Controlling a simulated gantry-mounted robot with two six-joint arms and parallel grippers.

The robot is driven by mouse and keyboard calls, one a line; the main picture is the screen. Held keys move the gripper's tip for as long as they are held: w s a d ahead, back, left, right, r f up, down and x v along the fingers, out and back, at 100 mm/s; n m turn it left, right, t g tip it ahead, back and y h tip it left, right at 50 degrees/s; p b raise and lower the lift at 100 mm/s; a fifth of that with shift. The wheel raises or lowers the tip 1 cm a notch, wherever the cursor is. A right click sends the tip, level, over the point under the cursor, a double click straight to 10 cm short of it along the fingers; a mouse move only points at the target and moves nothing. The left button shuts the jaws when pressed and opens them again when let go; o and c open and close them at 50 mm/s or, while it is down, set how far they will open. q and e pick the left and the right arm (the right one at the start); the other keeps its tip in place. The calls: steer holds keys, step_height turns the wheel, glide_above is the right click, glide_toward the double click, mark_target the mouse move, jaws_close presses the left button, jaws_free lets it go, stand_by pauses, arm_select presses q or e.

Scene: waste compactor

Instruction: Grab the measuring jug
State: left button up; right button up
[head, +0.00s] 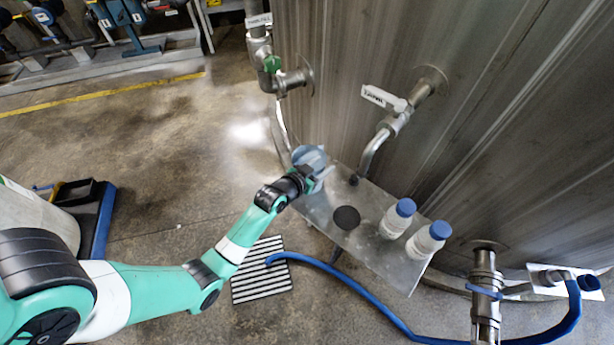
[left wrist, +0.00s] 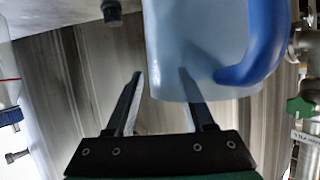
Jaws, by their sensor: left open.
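The measuring jug (head: 309,156) is pale blue and translucent and sits at the far left end of the metal shelf. In the left wrist view the jug (left wrist: 205,45) fills the upper middle, with its dark blue handle (left wrist: 262,50) on the right. My left gripper (head: 320,177) is right at the jug and partly covers it in the head view. In the left wrist view its two fingers (left wrist: 160,74) are apart. One finger lies beside the jug's edge and the other overlaps its body. I cannot tell whether they touch it. My right gripper is not in view.
The shelf (head: 375,246) also holds two white bottles with blue caps (head: 397,217) (head: 428,240) and a black round item (head: 346,218). A tap (head: 385,135) hangs over the shelf from the metal tank wall (head: 340,50). A blue hose (head: 350,285) runs below, near a floor grate (head: 262,276).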

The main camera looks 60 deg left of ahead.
arm_select(q)
jaws_close()
stand_by(1.4)
